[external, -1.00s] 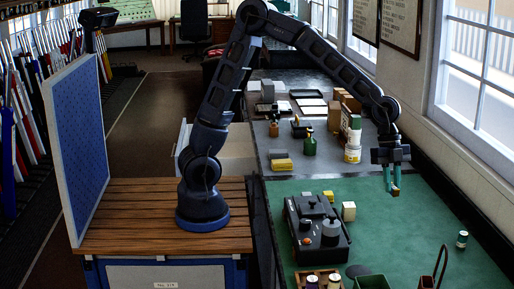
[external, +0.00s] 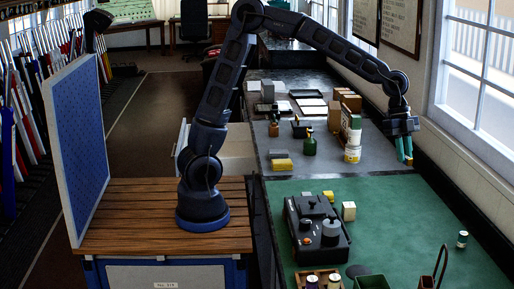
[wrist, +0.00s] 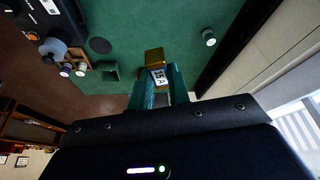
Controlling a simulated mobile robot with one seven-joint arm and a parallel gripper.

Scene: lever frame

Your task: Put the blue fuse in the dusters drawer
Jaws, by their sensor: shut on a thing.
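My gripper (external: 404,158) is shut on a fuse and holds it in the air above the right side of the counter. In the wrist view the fuse (wrist: 155,57) sits between the teal fingertips (wrist: 160,88). It shows a brass-coloured cap and a white label that seems to read 15A. Its body colour is mostly hidden by the fingers. A pale open drawer (external: 232,150) sticks out from the left side of the counter, behind my arm's base. No drawer label reading dusters can be made out.
The green mat (external: 400,215) carries a black device (external: 318,235), a cream block (external: 348,211) and a small green-and-white can (external: 462,239). Bottles, a tall tin (external: 353,140) and boxes stand on the grey counter. The window wall is close on the right.

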